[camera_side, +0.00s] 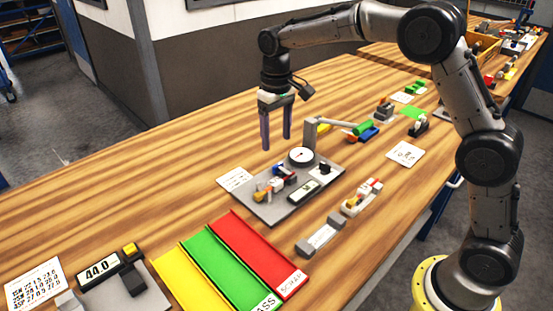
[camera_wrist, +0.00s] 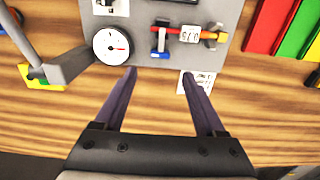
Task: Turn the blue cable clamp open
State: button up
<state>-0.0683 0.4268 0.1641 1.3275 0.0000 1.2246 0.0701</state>
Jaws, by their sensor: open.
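A small blue part (camera_side: 279,170), which looks like the blue cable clamp, sits on a grey plate (camera_side: 262,210) in the side view. In the wrist view this blue part (camera_wrist: 161,38) stands across the left end of an orange-red rod, beside a white label reading 0.75. Its exact turn position is hard to tell. My gripper (camera_side: 276,142) is open and empty, pointing down above the table at the plate's far side. In the wrist view my gripper (camera_wrist: 159,71) has its fingertips just below the blue part in the picture, apart from it.
A round dial gauge (camera_wrist: 112,46) on a grey arm stands left of the blue part in the wrist view. Yellow, green and red trays (camera_side: 262,250) lie in front of the plate in the side view. A white card (camera_side: 234,179) lies beside the plate. Bare wood is left of my gripper.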

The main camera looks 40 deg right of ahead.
notch_tip(320, 180, down, 8)
jog(key=shift+r, duration=0.15)
dwell(0.3)
grip_shut()
